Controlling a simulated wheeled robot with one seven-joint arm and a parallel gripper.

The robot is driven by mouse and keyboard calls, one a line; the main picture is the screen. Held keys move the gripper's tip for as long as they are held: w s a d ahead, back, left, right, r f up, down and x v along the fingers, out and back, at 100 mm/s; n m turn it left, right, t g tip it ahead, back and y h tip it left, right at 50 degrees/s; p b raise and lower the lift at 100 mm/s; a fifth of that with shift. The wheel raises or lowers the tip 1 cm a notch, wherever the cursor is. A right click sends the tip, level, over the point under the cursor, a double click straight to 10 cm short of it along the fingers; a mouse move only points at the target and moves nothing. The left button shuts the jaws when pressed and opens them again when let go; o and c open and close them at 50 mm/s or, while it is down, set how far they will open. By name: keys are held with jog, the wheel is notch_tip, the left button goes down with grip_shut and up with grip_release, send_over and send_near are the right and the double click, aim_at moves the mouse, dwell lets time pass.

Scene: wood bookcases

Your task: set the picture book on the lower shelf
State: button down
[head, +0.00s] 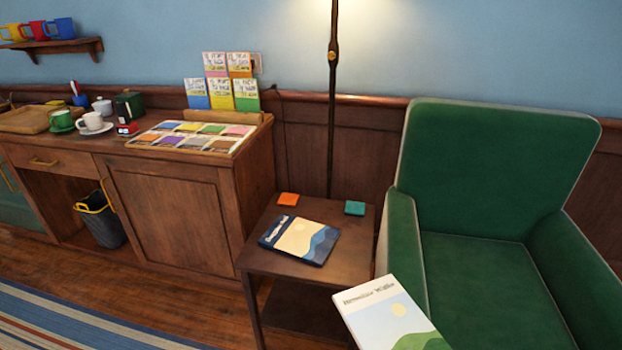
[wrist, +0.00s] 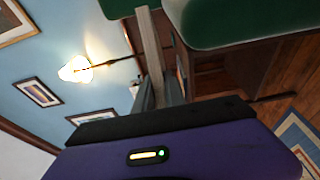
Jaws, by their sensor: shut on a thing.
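A white picture book (head: 384,316) with a yellow sun and green hill on its cover hangs tilted at the bottom of the head view, in front of the armchair. In the wrist view my gripper (wrist: 158,88) is shut on the book, which shows as a narrow pale edge (wrist: 150,42) between the grey fingers. The head view does not show my gripper. A small dark side table (head: 345,222) has a lower shelf (head: 298,306) under its top; the held book hides part of its right side. The visible part of that shelf looks bare.
A second book (head: 300,241), navy and cream, lies on the tabletop with an orange coaster (head: 288,199) and a teal coaster (head: 355,208). A green armchair (head: 484,262) stands close at right, a cabinet (head: 175,215) at left. A lamp pole (head: 333,100) rises behind the table.

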jog(key=shift+s+a+r+p, duration=0.15)
jog(key=shift+r+p, duration=0.6)
jog(key=shift+p, duration=1.15)
jog(key=shift+s+d+r+p, duration=0.2)
jog(key=shift+r+p, duration=0.5)
jog(key=shift+p, duration=1.15)
jog(key=r+p, duration=0.1)
jog(key=p, duration=0.1)
jog(key=s+p, duration=0.1)
jog(key=p, duration=0.2)
jog(key=shift+s+r, duration=0.2)
jog(key=shift+r, duration=0.15)
jog(key=shift+a, duration=0.2)
